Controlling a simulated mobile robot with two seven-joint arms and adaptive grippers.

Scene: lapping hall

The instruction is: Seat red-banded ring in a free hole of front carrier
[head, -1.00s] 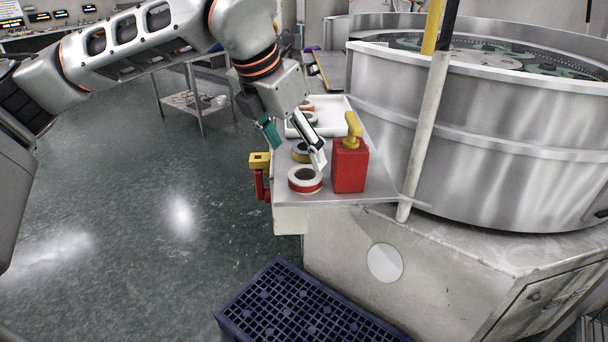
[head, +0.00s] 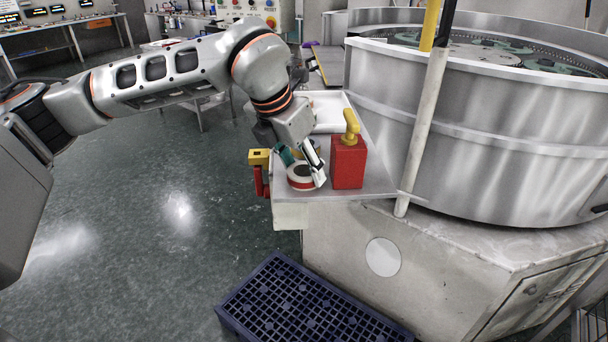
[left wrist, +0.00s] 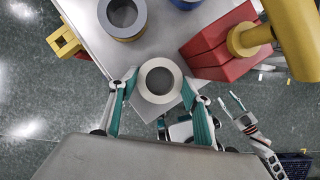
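The red-banded ring (head: 300,183) lies flat near the front edge of the grey metal shelf (head: 345,194). It also shows in the left wrist view as a pale ring (left wrist: 144,82). My left gripper (head: 303,169) is down around it, one finger on each side; in the left wrist view its teal-padded fingers (left wrist: 160,86) are apart, very close to the rim. My right gripper (left wrist: 231,101) shows only in the left wrist view, low at the right, fingers apart and empty. Green carriers (head: 551,70) lie inside the round machine; their holes are too small to tell.
A red bottle (head: 348,165) with a yellow top stands just right of the ring. Another ring (left wrist: 122,34) and a blue-banded ring (left wrist: 186,4) lie behind. A white tray (head: 327,108) is farther back. The machine's steel wall (head: 480,150) and a post (head: 424,130) rise at the right.

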